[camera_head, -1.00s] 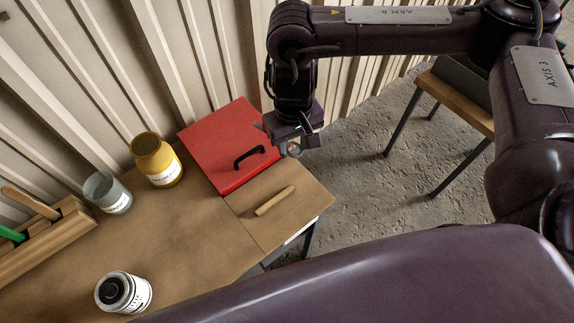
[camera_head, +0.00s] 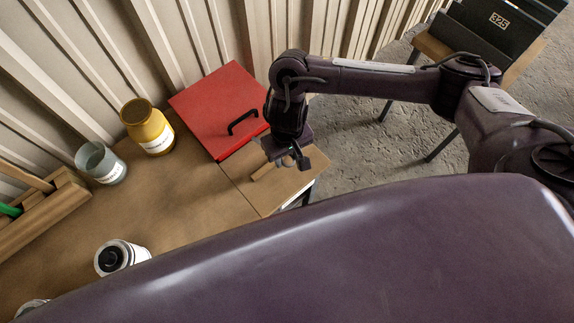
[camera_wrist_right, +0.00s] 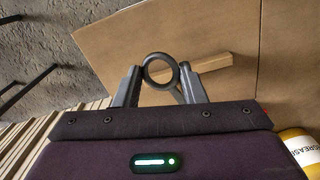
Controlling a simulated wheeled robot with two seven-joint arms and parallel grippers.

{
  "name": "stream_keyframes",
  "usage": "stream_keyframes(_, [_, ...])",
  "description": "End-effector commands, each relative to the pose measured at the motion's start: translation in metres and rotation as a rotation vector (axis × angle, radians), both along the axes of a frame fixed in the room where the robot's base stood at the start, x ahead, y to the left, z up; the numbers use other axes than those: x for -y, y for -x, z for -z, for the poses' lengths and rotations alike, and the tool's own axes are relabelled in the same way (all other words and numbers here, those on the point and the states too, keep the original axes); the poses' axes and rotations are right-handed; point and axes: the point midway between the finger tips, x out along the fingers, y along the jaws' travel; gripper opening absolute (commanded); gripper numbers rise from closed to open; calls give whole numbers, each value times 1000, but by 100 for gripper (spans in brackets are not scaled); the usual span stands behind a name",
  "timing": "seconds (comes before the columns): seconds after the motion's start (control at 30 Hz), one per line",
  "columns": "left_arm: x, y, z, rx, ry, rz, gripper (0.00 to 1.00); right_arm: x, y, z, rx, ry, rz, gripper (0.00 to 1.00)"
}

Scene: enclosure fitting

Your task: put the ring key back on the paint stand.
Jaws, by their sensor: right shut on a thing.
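My right gripper (camera_head: 289,162) is shut on the ring key, a dark grey ring (camera_wrist_right: 160,70) held between the two fingertips in the right wrist view. In the head view the ring is too small to make out clearly. The gripper is over the far right part of the brown panel (camera_head: 284,185), close to a wooden bar (camera_head: 262,173) on it. The bar also shows behind the ring in the right wrist view (camera_wrist_right: 208,66). I cannot tell which thing is the paint stand. My left gripper is not in view.
A red box lid with a black handle (camera_head: 212,100) lies left of the gripper. A yellow jar (camera_head: 146,124), a glass jar (camera_head: 100,162) and a white can (camera_head: 118,256) stand on the bench. A wooden rack (camera_head: 42,220) is at left; a dark rack (camera_head: 487,35) is at far right.

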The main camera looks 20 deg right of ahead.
Motion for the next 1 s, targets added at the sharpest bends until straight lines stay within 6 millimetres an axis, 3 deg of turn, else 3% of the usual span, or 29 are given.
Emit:
stream_keyframes(0.17, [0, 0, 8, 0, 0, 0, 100, 0, 0, 13, 0, -1, 2, 15])
stream_keyframes(0.4, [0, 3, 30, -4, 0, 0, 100, 0, 1, 47, -2, -1, 2, 15])
stream_keyframes(0.77, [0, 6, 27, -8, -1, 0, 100, 0, 0, 47, 0, 0, 1, 15])
stream_keyframes(0.8, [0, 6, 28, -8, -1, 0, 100, 0, 0, 48, 0, 0, 0, 40])
stream_keyframes(0.93, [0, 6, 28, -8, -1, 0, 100, 0, 0, 48, 0, 0, 0, 57])
stream_keyframes(1.0, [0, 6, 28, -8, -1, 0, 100, 0, 0, 48, 0, 0, 0, 59])
